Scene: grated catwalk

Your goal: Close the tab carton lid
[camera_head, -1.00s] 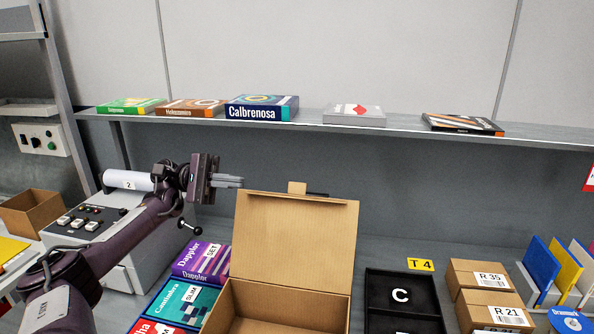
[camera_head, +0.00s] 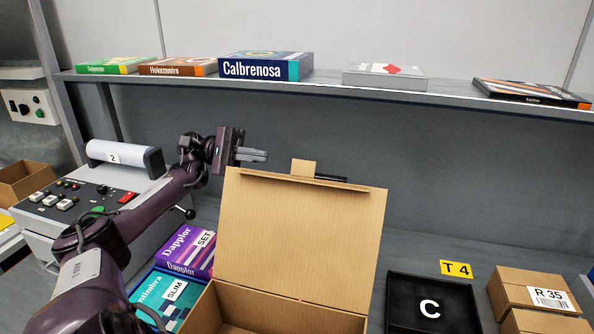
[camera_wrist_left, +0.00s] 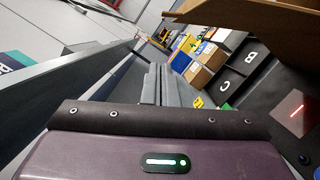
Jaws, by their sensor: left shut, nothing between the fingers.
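The brown tab carton (camera_head: 205,312) stands open on the bench, its front cut off by the bottom edge of the head view. Its lid (camera_head: 300,240) stands nearly upright at the back, with a small tab (camera_head: 303,168) on its top edge. My left gripper (camera_head: 264,155) is shut and empty. It appears just above and left of the lid's top edge, pointing right; I cannot tell its exact depth. Its closed fingers (camera_wrist_left: 160,85) also show in the left wrist view, with a brown panel (camera_wrist_left: 245,12), likely the lid, at upper right. My right gripper is not in view.
Purple and teal boxes (camera_head: 185,250) lie left of the carton. A black tray marked C (camera_head: 462,318) and brown R 35 boxes (camera_head: 520,283) stand right. A shelf (camera_head: 330,84) with several books runs behind. A machine with a white roll (camera_head: 125,157) stands left.

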